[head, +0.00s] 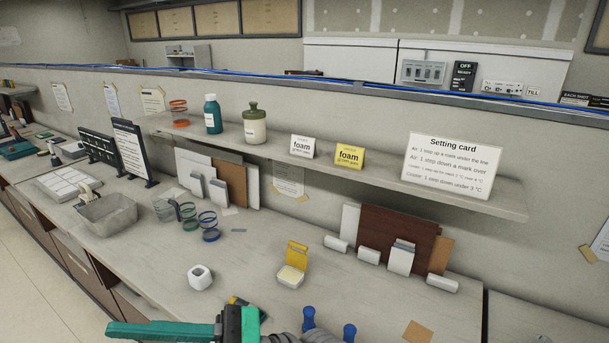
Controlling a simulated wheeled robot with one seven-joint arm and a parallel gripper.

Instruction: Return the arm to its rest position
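Part of my arm (238,325) shows at the bottom edge of the head view, in front of and above the counter's front part. It has a long teal bar reaching left, a black and green block and grey ribbed parts to the right. I cannot make out two fingertips, so whether my gripper is open, shut or holding something cannot be told. The rest of the arm is cut off by the frame's lower edge.
The counter (270,248) holds a white cup (200,277), a yellow-backed holder (292,274), wire rings (209,224) and a grey basin (105,214). A shelf (470,202) above carries bottles, foam cards and a setting card (452,166). The counter's middle has bare room.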

